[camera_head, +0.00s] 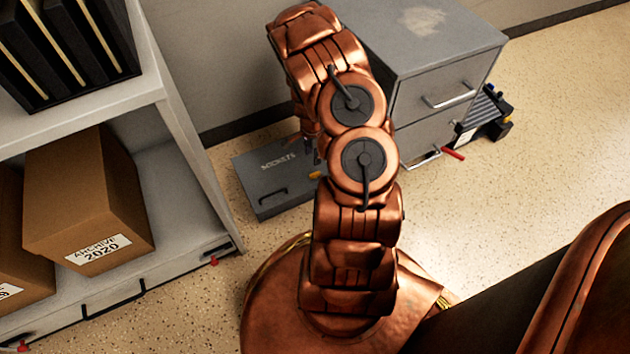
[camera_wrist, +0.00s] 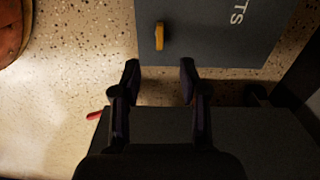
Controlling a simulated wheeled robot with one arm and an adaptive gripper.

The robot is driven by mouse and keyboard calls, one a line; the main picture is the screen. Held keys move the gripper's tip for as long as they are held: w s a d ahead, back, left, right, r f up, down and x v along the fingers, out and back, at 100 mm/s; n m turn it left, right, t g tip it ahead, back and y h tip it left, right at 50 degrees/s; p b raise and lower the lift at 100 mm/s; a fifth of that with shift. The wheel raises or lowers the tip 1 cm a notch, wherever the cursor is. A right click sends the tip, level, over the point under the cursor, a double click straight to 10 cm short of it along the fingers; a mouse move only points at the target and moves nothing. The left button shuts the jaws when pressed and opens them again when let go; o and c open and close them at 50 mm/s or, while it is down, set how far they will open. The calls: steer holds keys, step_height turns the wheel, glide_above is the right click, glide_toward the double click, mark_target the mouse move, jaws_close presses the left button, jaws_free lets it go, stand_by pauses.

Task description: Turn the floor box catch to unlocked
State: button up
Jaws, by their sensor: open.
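The floor box (camera_head: 262,192) is a flat grey metal box with white lettering. It lies on the floor between the shelf and the filing cabinet, partly hidden by my arm. Its yellow catch (camera_head: 315,175) shows beside my arm. In the wrist view the catch (camera_wrist: 159,36) is a short yellow bar near the edge of the box's lid (camera_wrist: 205,30), pointing along the picture's vertical. My gripper (camera_wrist: 160,68) is open and empty, its fingertips just below the catch in the picture and apart from it. In the head view my arm mostly hides the gripper.
A grey filing cabinet (camera_head: 445,75) stands right of the box, with a red-tipped part (camera_head: 453,153) low at its front. A shelf (camera_head: 185,185) with cardboard archive boxes (camera_head: 85,195) stands on the left. Speckled floor (camera_head: 520,190) lies open at right.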

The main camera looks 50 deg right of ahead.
glide_above(315, 173)
steer(key=shift+m, duration=0.4)
step_height(315, 173, down, 4)
steer(key=shift+f+b, duration=0.15)
steer(key=shift+b, duration=0.3)
step_height(315, 173, down, 7)
steer(key=b, duration=0.3)
steer(key=shift+f, duration=0.1)
steer(key=shift+a, duration=0.1)
steer(key=shift+c, duration=0.4)
jaws_close()
